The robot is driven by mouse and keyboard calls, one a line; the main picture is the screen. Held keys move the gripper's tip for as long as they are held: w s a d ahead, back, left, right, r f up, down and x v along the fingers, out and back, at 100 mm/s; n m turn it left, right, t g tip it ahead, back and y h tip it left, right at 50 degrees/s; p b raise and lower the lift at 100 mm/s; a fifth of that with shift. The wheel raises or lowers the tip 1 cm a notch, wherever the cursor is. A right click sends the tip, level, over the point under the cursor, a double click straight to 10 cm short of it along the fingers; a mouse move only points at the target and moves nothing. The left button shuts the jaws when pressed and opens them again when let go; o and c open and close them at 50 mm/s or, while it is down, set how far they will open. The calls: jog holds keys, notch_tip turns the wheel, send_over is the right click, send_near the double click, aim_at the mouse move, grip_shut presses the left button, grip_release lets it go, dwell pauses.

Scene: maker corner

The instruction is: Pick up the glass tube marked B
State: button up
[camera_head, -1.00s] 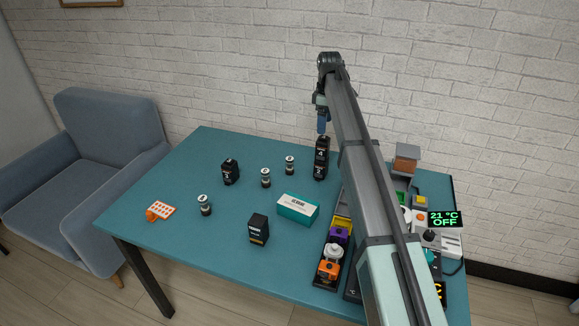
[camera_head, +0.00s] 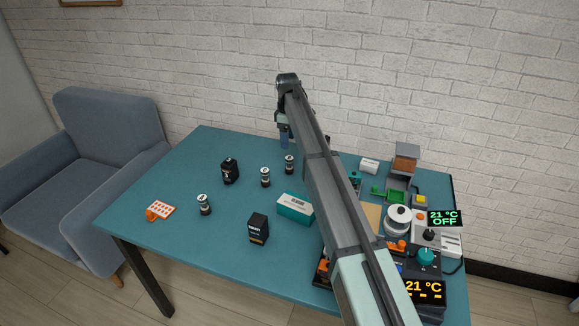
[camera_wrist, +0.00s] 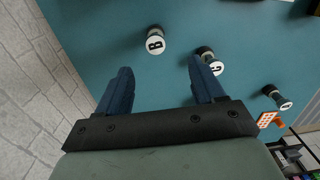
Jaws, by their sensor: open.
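The glass tube marked B (camera_wrist: 155,42) shows its round white lettered cap in the wrist view, beyond and roughly between my fingers. By layout, it is the rear tube (camera_head: 289,165) in the head view. The tube marked C (camera_wrist: 213,66) stands beside it, beyond my right finger; it also shows in the head view (camera_head: 265,178). A third tube (camera_head: 204,205) stands toward the front left; its lettering is unclear. My gripper (camera_wrist: 160,72) is open and empty, above the table near the rear tube. The arm partly hides the gripper in the head view.
On the teal table (camera_head: 180,240) stand a black container (camera_head: 230,172), a dark box (camera_head: 258,229), a teal and white box (camera_head: 296,208) and an orange and white rack (camera_head: 160,210). Equipment (camera_head: 430,238) crowds the right side, partly behind my arm. The left middle is mostly clear.

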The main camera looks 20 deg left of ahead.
aim_at(289, 165)
jog(key=shift+w+a+f+m, duration=0.15)
jog(key=shift+w+m, duration=0.1)
jog(key=shift+m, duration=0.55)
notch_tip(289, 165, down, 8)
jog(key=shift+r, duration=0.1)
jog(key=shift+d+f, duration=0.2)
jog(key=shift+f, duration=1.15)
jog(key=shift+d+f, duration=0.2)
jog(key=shift+f, duration=1.15)
jog(key=shift+c, duration=0.2)
jog(key=c, duration=1.1)
